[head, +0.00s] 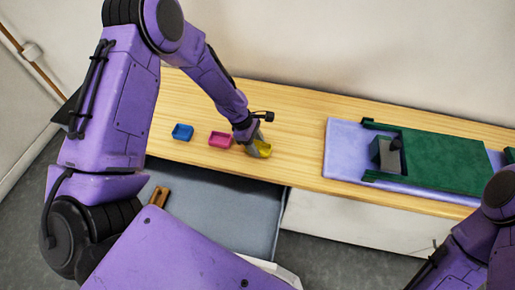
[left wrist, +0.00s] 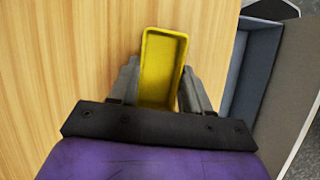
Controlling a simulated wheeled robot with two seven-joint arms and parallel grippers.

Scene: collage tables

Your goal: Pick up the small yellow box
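The small yellow box (head: 264,149) is an open-topped tray near the front edge of the wooden table (head: 300,108). In the left wrist view the yellow box (left wrist: 164,52) lies lengthwise between the two grey fingers of my left gripper (left wrist: 160,85). In the head view my left gripper (head: 254,143) is down at the box and hides part of it. The fingers lie close along both sides; I cannot tell whether they press on it. My right arm shows at the lower right, with its gripper out of view.
A pink box (head: 220,139) and a blue box (head: 182,131) stand left of the yellow one. A lavender board (head: 342,150) with a green structure (head: 440,158) lies on the right. A grey open bin (head: 220,205) is below the table's front edge.

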